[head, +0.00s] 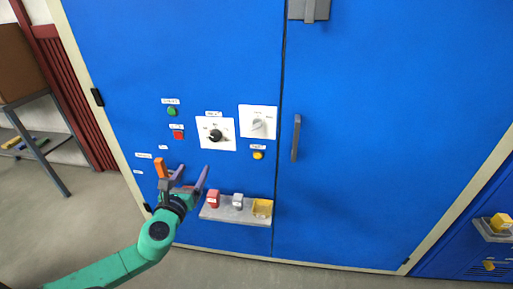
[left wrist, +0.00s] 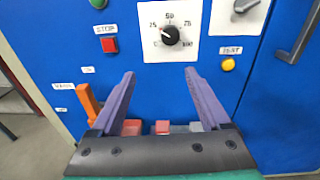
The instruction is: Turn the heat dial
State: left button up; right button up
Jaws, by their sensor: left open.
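The heat dial is a black knob (head: 215,135) on a white square panel in the left blue door; its label is too small to read surely. In the left wrist view the knob (left wrist: 170,35) sits above the fingers, with a scale from 0 to 100 around it. Its pointer seems to face the low, left side of the scale. My left gripper (head: 193,171) is open and empty, below and left of the knob and apart from it. Its two purple fingers (left wrist: 160,74) point toward the panel. My right gripper is not in view.
A second, grey dial (head: 257,124) is right of the knob. Green (head: 171,111), red (head: 178,135) and yellow (head: 257,155) buttons are nearby. An orange lever (head: 160,167) stands close left of my fingers. A small shelf (head: 229,215) with blocks juts out below. A door handle (head: 296,138) is further right.

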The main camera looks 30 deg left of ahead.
pick_arm(q)
jog(key=d+r+m, duration=0.1)
jog(key=d+r, duration=0.1)
jog(key=d, duration=0.1)
jog(key=b, duration=0.1)
send_near(214, 138)
jog(key=shift+t+h, duration=0.3)
jog(key=b+x, duration=0.1)
jog(key=x, duration=0.2)
jog(key=a+b+x, duration=0.1)
jog(key=b+x, duration=0.1)
jog(key=x, duration=0.1)
jog(key=shift+w+f+b, duration=0.15)
jog(key=shift+f+b, duration=0.05)
jog(key=shift+b, duration=0.1)
jog(key=shift+w+a, duration=0.15)
jog(key=shift+w, duration=0.85)
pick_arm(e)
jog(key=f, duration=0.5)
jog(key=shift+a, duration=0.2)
pick_arm(q)
grip_shut()
